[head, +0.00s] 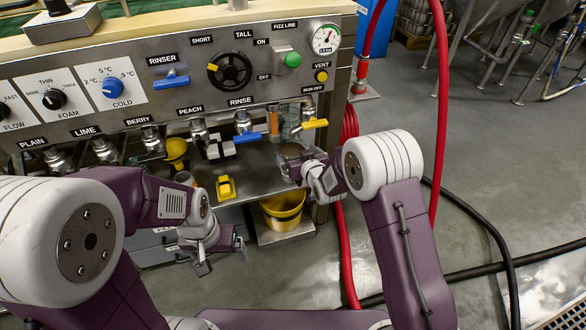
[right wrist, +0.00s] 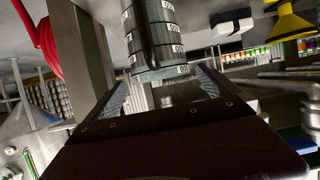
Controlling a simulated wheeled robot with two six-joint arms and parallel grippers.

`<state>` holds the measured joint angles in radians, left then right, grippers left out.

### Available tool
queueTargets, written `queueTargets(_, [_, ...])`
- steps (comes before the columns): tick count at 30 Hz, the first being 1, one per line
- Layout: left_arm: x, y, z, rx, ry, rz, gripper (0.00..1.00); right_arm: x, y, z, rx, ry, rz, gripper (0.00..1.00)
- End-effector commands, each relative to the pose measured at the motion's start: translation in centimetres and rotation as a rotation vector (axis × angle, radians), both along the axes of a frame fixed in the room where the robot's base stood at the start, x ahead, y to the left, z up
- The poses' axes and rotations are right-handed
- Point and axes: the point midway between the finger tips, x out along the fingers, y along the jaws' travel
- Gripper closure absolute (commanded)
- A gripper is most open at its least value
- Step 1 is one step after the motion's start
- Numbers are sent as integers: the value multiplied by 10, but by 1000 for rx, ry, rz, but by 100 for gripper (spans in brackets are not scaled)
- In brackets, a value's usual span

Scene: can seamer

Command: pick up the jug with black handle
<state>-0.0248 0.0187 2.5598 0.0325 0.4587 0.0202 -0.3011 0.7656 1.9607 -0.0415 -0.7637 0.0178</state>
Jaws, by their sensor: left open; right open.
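A grey cylindrical vessel with dark bands and white number labels (right wrist: 155,35) is in the right wrist view, just beyond and partly between my right gripper's fingers. My left gripper (head: 222,257) is open and empty, low in front of the machine.
The steel machine panel (head: 120,90) with knobs and taps stands behind. A yellow object (head: 225,188) and a black-and-white block (head: 221,148) are on its shelf. A yellow bucket (head: 284,212) stands below. A red hose (head: 440,100) hangs at right; right floor is mostly open.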

Motion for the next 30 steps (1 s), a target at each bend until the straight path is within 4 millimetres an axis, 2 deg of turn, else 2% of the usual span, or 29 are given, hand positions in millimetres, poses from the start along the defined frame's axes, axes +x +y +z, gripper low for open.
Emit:
queueTargets(1, [0, 0, -16, 0, 0, 0, 9, 9, 3, -12, 1, -3, 0, 0])
queueTargets(3, [0, 0, -26, 0, 1, 0, 9, 21, 8, -18, 1, -3, 0, 0])
queueTargets(7, [0, 0, -29, 0, 1, 0, 9, 35, 12, -20, 0, -1, 0, 0])
queueTargets(14, [0, 0, -28, 0, 0, 0, 9, 37, 13, -18, 0, 1, 0, 0])
queueTargets(17, [0, 0, -28, 0, 0, 0, 9, 37, 13, -18, 0, 1, 0, 25])
queueTargets(21, [0, 0, -28, 0, 0, 0, 9, 37, 13, -18, 0, 1, 0, 64])
queueTargets(24, [0, 0, -27, 0, 0, 0, 9, 38, 13, -14, 2, -7, 0, 87])
queueTargets(30, [0, 0, -27, 0, 0, 0, 9, 38, 13, -14, 2, -7, 0, 86])
